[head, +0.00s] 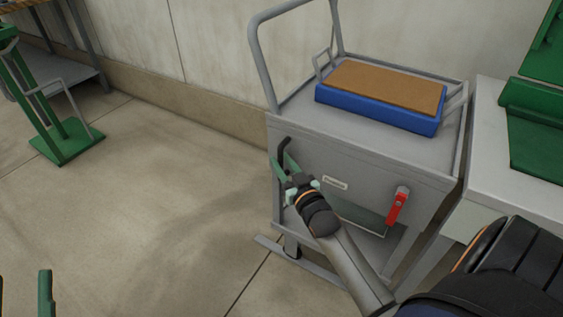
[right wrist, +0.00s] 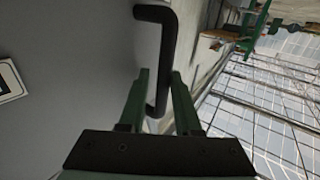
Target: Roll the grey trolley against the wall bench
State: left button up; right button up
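The grey trolley (head: 345,165) stands in the middle of the head view beside the wall, with a tubular push frame at its left and a black bar handle (head: 284,152) on its front panel. The handle also shows in the right wrist view (right wrist: 163,50). My right gripper (head: 285,163) is at this handle, its green fingers apart on either side of the bar's lower part; contact is not clear. My left gripper (head: 24,292) is open and empty at the bottom left, well away from the trolley. A bench (head: 62,73) stands along the wall at the top left, partly cut off.
A blue tray (head: 375,112) with a brown top lies on the trolley. A red lever (head: 397,207) is on its front. A green stand (head: 68,140) stands on the floor at the left. A pale cabinet (head: 520,160) with green equipment is close at the right. Floor left of the trolley is clear.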

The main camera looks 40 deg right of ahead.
pick_arm(q)
notch_tip(320, 180, down, 15)
jog(key=w+a+n+g+y+p, duration=0.1)
jog(key=w+n+g+y+p, duration=0.1)
jog(key=n+g+y, duration=0.2)
jog(key=shift+g+y+p, duration=0.3)
jog(key=shift+g+p, duration=0.1)
jog(key=shift+g, duration=0.5)
pick_arm(e)
jog(key=s+a, duration=0.2)
jog(key=s, duration=1)
jog(key=shift+s+a, duration=0.15)
jog(key=shift+a, duration=0.1)
